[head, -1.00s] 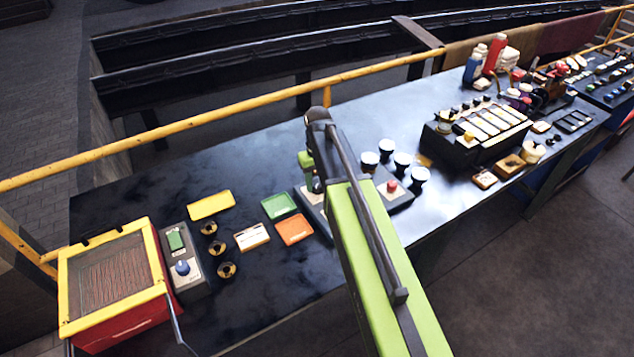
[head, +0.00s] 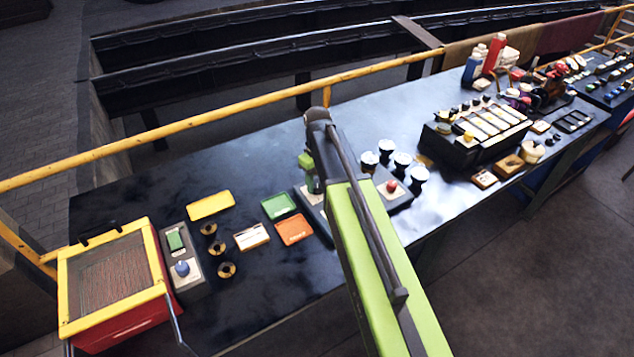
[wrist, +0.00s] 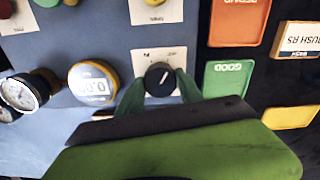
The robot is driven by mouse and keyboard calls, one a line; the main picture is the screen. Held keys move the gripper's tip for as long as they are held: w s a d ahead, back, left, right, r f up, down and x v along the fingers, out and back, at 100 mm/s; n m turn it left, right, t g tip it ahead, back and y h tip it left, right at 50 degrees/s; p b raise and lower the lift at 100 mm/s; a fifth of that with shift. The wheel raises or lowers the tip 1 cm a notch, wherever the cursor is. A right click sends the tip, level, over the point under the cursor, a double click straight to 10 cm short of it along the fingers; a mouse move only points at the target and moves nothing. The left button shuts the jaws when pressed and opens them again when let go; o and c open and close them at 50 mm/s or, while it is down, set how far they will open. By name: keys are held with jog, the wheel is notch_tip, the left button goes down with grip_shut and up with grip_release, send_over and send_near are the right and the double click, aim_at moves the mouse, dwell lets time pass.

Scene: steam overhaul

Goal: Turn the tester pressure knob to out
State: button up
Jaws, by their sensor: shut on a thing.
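The tester pressure knob (wrist: 159,79) is a small black round knob with a white pointer line, on a white label plate of the grey tester panel (wrist: 107,14) in the wrist view. The pointer slants up to the right. The label's lettering is too small to read. My gripper (wrist: 158,88) has its green fingers on either side of the knob and is shut on it. In the head view my arm hides the knob and most of the tester (head: 398,196).
In the wrist view a yellow-rimmed round display (wrist: 93,84) and a gauge (wrist: 20,93) sit left of the knob. Green (wrist: 228,79), orange (wrist: 239,20) and yellow (wrist: 290,117) trays lie to the right. A red bin with a yellow rim (head: 118,321) stands at the bench's left end.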

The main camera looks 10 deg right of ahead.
aim_at(318, 183)
jog(key=o, duration=1.4)
notch_tip(318, 183, up, 17)
jog(key=p, duration=1.7)
jog(key=shift+r, duration=0.2)
jog(key=shift+f, duration=0.1)
